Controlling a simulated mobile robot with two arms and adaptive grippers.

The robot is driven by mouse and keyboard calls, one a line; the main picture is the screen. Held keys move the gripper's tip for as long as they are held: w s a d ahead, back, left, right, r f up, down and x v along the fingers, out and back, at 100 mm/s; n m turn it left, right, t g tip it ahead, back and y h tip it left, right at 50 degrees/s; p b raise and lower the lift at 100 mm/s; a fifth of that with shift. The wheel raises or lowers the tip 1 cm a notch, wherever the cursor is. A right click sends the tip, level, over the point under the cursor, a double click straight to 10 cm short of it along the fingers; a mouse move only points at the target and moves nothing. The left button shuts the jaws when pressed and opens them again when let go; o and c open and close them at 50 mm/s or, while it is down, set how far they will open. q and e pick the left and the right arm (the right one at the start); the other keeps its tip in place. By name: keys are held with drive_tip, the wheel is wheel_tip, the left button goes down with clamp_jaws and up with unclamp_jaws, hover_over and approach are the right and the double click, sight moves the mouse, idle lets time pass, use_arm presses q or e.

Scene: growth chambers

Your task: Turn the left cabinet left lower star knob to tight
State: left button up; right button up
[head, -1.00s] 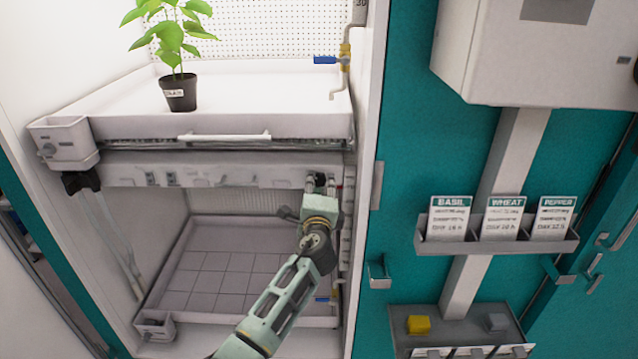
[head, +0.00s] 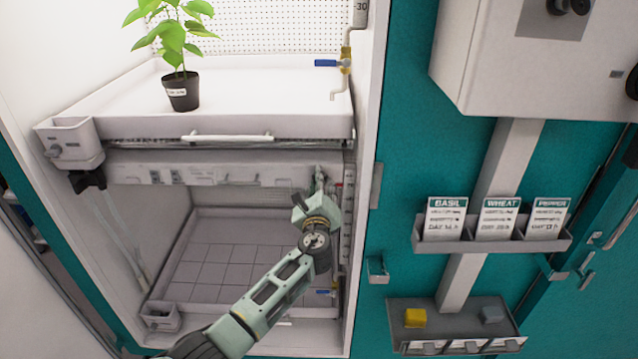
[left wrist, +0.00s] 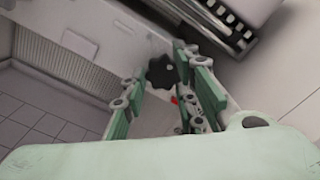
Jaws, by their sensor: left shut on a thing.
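In the left wrist view a black star knob (left wrist: 161,71) sits between the fingertips of my left gripper (left wrist: 158,78), against the pale rail. The gripper is shut on it. In the head view my left gripper (head: 322,186) is at the right end of the rail under the upper tray. The gripped knob is hidden there by the gripper. Another dark fitting (head: 88,180) hangs below the left end of the upper tray. My right gripper is in neither view.
The white upper tray (head: 230,124) holds a potted plant (head: 181,92). A tiled lower tray (head: 215,268) lies below. The cabinet's right side wall (head: 366,190) is close to my gripper. A blue-handled valve (head: 328,63) is above. A card holder (head: 490,240) is on the teal wall.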

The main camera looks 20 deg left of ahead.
use_arm(q)
drive_tip(key=shift+s+a+f, duration=0.1)
drive_tip(key=shift+f, duration=0.25)
drive_tip(key=o, duration=1)
drive_tip(key=shift+c, duration=0.2)
drive_tip(key=shift+o, duration=0.5)
drive_tip(key=shift+a+r, duration=0.1)
drive_tip(key=shift+r, duration=0.05)
drive_tip(key=v, duration=1.2)
